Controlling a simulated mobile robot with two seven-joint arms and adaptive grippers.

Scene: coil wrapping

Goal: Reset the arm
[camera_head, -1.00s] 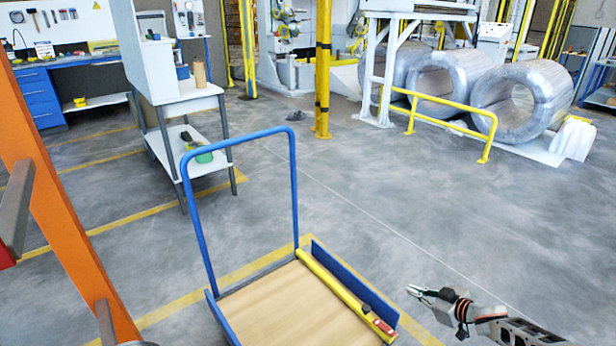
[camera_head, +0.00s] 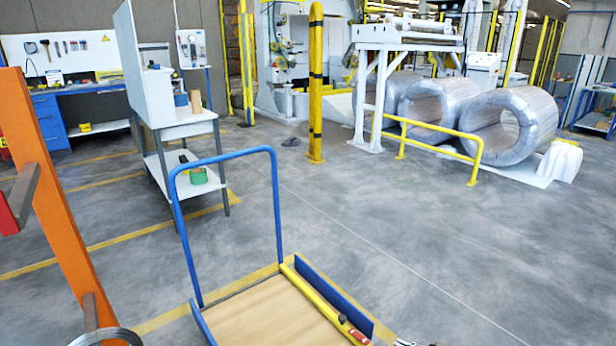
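Only a small tip of my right gripper (camera_head: 404,343) shows at the bottom edge, just right of the cart; whether it is open or shut is hidden. My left gripper is not in view. The blue-handled cart (camera_head: 223,158) stands in front, with a wooden deck (camera_head: 265,318). A yellow bar-shaped tool (camera_head: 318,297) with a red part at its near end lies along the deck's right side. Part of a grey metal ring (camera_head: 105,336) shows at the bottom left, by the orange upright.
An orange upright (camera_head: 45,190) stands close on the left. A white work stand (camera_head: 185,128) is behind the cart. Large wrapped coils (camera_head: 510,125) lie at the back right behind a yellow rail (camera_head: 440,129). The floor right of the cart is clear.

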